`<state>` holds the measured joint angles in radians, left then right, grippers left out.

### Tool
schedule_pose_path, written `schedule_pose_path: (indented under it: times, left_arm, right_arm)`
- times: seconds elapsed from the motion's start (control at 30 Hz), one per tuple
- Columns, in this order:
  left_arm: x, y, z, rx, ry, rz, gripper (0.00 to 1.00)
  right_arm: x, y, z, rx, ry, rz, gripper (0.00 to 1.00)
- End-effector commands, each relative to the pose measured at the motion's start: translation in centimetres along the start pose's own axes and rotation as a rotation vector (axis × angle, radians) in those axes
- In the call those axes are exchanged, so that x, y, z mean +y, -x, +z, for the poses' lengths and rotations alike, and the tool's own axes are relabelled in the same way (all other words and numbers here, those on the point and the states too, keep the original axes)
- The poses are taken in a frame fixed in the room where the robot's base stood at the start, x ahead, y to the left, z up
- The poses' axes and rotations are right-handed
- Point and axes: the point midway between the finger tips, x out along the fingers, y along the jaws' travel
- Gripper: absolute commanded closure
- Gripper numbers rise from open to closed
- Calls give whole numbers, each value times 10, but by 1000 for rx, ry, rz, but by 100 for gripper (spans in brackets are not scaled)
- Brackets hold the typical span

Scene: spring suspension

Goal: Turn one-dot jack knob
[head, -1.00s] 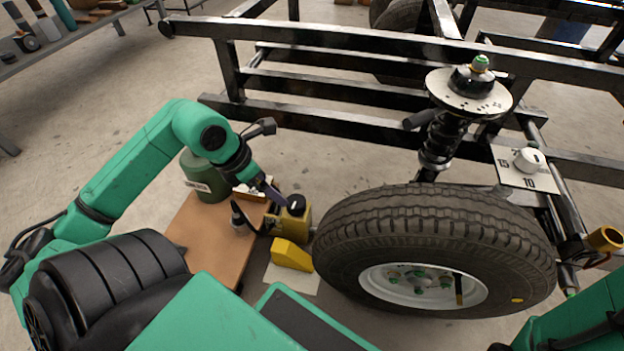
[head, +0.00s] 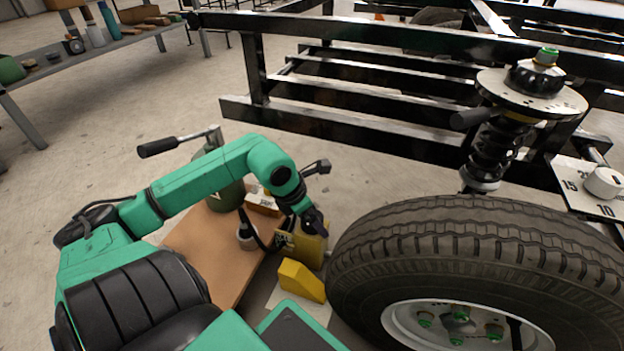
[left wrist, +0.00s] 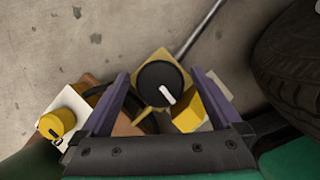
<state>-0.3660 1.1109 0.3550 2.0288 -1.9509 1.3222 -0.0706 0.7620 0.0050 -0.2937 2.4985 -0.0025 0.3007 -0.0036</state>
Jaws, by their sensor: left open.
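A yellow jack (head: 311,250) stands on the floor between the brown board and the big tyre. Its round black knob (left wrist: 158,80) has a white pointer bar and shows in the left wrist view. In the head view my gripper hides the knob. I cannot make out any dot mark on the jack. My left gripper (head: 313,218) is at the top of the jack. In the left wrist view its two purple fingers (left wrist: 159,74) are open, one on each side of the knob, with visible gaps. My right gripper is not in view.
The tyre (head: 480,235) stands close right of the jack. A yellow wedge block (head: 302,281) lies in front of it. A green canister (head: 226,192) and a dark bottle (head: 246,235) are to the left. The black frame (head: 350,130) runs behind. A yellow knob (left wrist: 57,122) shows lower left.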

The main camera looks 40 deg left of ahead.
Motion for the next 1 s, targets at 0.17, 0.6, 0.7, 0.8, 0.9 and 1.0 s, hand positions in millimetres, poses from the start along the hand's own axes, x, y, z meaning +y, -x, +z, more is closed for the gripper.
schedule_pose_path:
  times: [0.17,0.6,0.7,0.8,0.9,1.0]
  left_arm:
    - [0,1,0,0,0,0,20]
    - [-1,2,0,0,19,5,87]
    - [0,3,1,0,44,17,87]
    - [0,4,1,1,86,34,87]
    - [0,4,1,1,143,58,87]
    - [-1,5,1,1,214,87,87]
  right_arm:
    - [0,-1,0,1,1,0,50]
    - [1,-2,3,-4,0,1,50]
    - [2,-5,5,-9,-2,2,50]
    - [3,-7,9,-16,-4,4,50]
    - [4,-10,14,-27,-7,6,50]
    - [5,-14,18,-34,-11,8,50]
